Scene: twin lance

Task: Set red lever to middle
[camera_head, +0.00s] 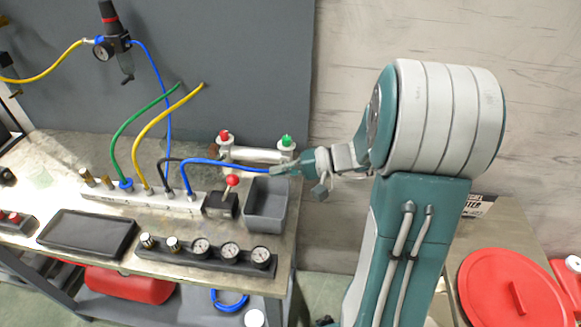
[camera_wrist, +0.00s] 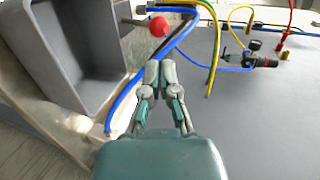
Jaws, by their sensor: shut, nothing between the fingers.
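The red lever has a round red knob (camera_head: 232,180) above a dark valve block (camera_head: 221,205), near the right end of the bench. In the wrist view the red knob (camera_wrist: 158,26) is just beyond my fingertips, with a gap between. My gripper (camera_head: 273,171) reaches in from the right, above and behind the grey bin, to the right of the knob. In the wrist view my gripper (camera_wrist: 160,68) has its fingertips together and empty. The lever's lower end is partly hidden.
The open grey bin (camera_head: 281,205) stands right beside the valve block. A blue hose (camera_head: 205,162) arches close by my fingertips. A cylinder (camera_head: 255,155) with red and green caps lies behind. Gauges (camera_head: 231,251) line the front. Green and yellow hoses (camera_head: 135,120) stand left.

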